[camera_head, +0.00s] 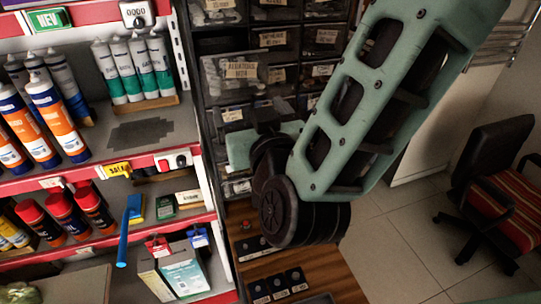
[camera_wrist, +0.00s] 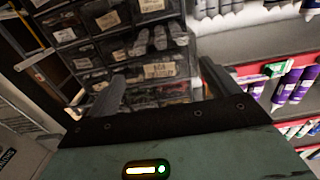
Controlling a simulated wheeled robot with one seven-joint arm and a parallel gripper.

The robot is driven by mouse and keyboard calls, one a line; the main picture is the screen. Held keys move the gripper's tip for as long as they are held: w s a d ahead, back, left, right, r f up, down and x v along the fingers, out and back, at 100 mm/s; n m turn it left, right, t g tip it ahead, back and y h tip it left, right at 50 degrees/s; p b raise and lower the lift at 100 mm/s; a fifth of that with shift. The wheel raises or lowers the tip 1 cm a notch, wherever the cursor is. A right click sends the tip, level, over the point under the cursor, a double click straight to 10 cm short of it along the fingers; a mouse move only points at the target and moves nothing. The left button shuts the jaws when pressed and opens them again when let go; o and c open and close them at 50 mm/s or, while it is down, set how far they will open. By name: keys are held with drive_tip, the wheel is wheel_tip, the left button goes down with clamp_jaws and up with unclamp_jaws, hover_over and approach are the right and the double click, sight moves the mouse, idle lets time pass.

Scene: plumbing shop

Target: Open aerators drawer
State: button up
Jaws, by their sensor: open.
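A cabinet of small clear-fronted drawers (camera_head: 210,17) stands in the middle of the head view. One drawer (camera_head: 232,84) has a label (camera_head: 241,70) that seems to read aerators. It looks larger than its neighbours and appears to stick out from the cabinet. In the wrist view, a drawer with a pale label (camera_wrist: 160,70) lies between and beyond my fingers; its text is too blurred to read. My gripper (camera_wrist: 162,88) is open and empty, its two fingers spread towards the cabinet. In the head view my wrist hides the fingertips.
Shelves with red edges (camera_head: 120,165) hold tubes and spray cans left of the cabinet. A wooden counter (camera_head: 325,268) with small dark items lies below. A black chair (camera_head: 495,185) with a striped seat stands right; tiled floor (camera_head: 385,240) between is clear.

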drive_tip(key=b+v, duration=1)
drive_tip(key=v, duration=0.1)
drive_tip(key=shift+s, duration=0.1)
wheel_tip(320, 180, down, 12)
drive_tip(key=s+a+n+g+y, duration=0.2)
drive_tip(key=a+n+g, duration=0.15)
drive_tip(key=g, duration=0.65)
drive_tip(key=s+d+f+g+h, duration=0.3)
drive_tip(key=d, duration=0.5)
drive_tip(key=s+d+f+g+h, duration=0.3)
drive_tip(key=d+g, duration=0.1)
drive_tip(key=d, duration=0.4)
drive_tip(key=shift+f+n, duration=0.3)
drive_tip(key=shift+n, duration=0.15)
